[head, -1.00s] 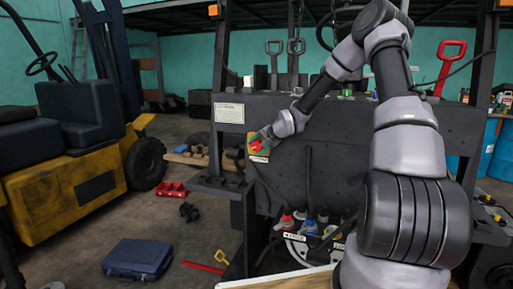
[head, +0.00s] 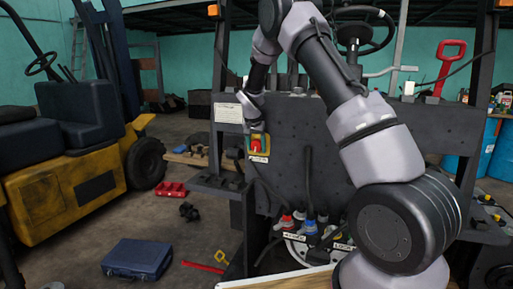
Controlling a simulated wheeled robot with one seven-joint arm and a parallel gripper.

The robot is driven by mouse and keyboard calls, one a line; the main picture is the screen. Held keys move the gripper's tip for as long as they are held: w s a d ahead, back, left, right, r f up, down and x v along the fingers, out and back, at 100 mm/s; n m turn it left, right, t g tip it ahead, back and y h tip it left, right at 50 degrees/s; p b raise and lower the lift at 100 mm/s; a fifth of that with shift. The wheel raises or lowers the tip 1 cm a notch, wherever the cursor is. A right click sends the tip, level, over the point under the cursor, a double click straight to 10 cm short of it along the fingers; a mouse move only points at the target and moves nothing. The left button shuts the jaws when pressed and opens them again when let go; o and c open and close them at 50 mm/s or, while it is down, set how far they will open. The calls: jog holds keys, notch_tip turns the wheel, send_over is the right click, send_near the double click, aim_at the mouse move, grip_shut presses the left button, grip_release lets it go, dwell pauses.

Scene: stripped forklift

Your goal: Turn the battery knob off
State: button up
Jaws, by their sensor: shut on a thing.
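The red battery knob (head: 256,145) sits on a yellow plate (head: 264,155) at the left end of the forklift's dark panel (head: 340,140). My gripper (head: 256,133) comes down on the knob from above, its fingers shut around the knob's upper part. The fingertips are small in this view and partly hide the knob. The exact turn angle of the knob is hard to tell.
Cables with red and blue connectors (head: 307,226) hang below the panel. A steering wheel (head: 365,30) and a red lever handle (head: 450,58) stand above it. A yellow forklift (head: 60,190) stands at left. A blue case (head: 138,258) lies on the floor.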

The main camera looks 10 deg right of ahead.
jog(key=shift+g+h, duration=0.6)
jog(key=shift+h, duration=0.2)
jog(key=o, duration=1.4)
jog(key=shift+f, duration=0.1)
jog(key=shift+c, duration=0.2)
jog(key=v, duration=1)
jog(key=shift+a+r, duration=0.2)
jog(key=shift+r, duration=0.15)
